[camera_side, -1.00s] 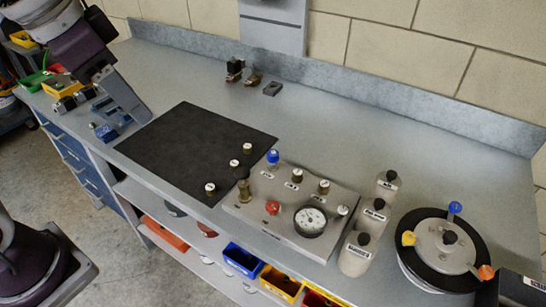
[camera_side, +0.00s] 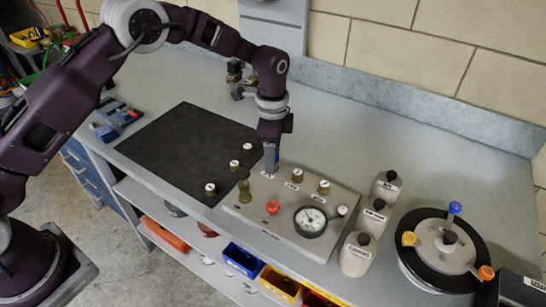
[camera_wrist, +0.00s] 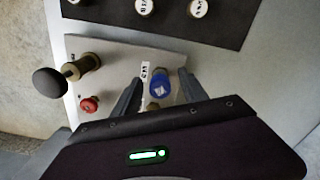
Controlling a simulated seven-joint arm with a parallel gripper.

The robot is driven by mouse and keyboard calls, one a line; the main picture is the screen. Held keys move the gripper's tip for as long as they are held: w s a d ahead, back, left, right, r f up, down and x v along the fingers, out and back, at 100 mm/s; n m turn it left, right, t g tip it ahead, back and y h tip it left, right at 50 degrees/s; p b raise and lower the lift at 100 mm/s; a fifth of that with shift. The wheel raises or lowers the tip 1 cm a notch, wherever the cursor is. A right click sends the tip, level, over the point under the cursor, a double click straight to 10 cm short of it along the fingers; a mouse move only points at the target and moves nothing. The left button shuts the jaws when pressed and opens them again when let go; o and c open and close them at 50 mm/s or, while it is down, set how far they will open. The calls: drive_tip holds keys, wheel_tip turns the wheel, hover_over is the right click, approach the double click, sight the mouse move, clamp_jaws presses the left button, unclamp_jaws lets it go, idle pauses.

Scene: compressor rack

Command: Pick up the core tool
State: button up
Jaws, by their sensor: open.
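My gripper (camera_side: 271,158) points down over the back left corner of the grey manifold block (camera_side: 318,246). In the wrist view its two fingers (camera_wrist: 159,80) stand open on either side of a blue-capped knob (camera_wrist: 160,90), with gaps that look clear. In the side view my gripper hides most of this knob. A brass fitting (camera_side: 244,190) stands at the block's left edge; the wrist view shows it with a black ball end (camera_wrist: 49,82). The labels are too small to read, so I cannot tell which piece is the core tool.
A red knob (camera_side: 272,207), a dial gauge (camera_side: 310,220) and white-capped knobs sit on the block. White-capped pieces (camera_side: 210,188) stand on the black mat (camera_side: 165,145). Grey bottles (camera_side: 355,255) and a round device (camera_side: 410,275) stand to the right. The back bench is mostly clear.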

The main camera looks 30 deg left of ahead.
drive_tip(key=shift+f, duration=0.4)
clamp_jaws()
drive_tip(key=shift+r, duration=0.2)
